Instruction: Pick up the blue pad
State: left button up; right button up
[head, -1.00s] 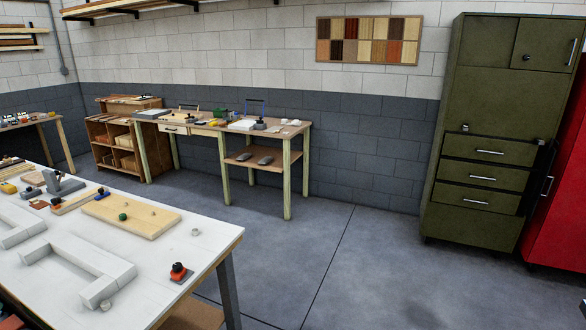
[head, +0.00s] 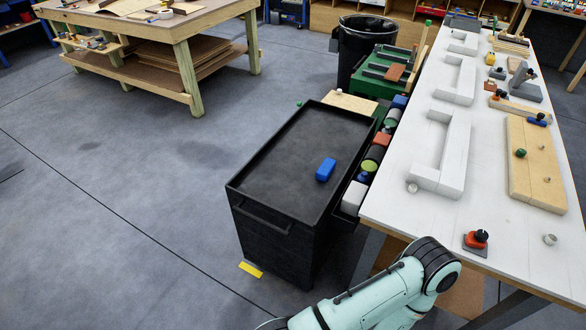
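A blue block (head: 325,170), which looks like the blue pad, lies on the flat top of a black cart (head: 268,160), near its right side. Its top and near side show, and nothing covers it. A pale green arm of mine reaches in from the bottom edge, in front of the cart and the white table. Its elbow-like joint shows, but no gripper fingers are visible. Neither gripper is in view.
A white table (head: 395,190) with white frames, a wooden board (head: 533,150) and small tools stands right of the cart. A bin (head: 368,45) and green case (head: 372,75) stand behind. A wooden workbench (head: 150,30) is back left. The floor left of the cart is clear.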

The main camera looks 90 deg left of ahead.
aim_at(325, 170)
jog(key=u, duration=1.8)
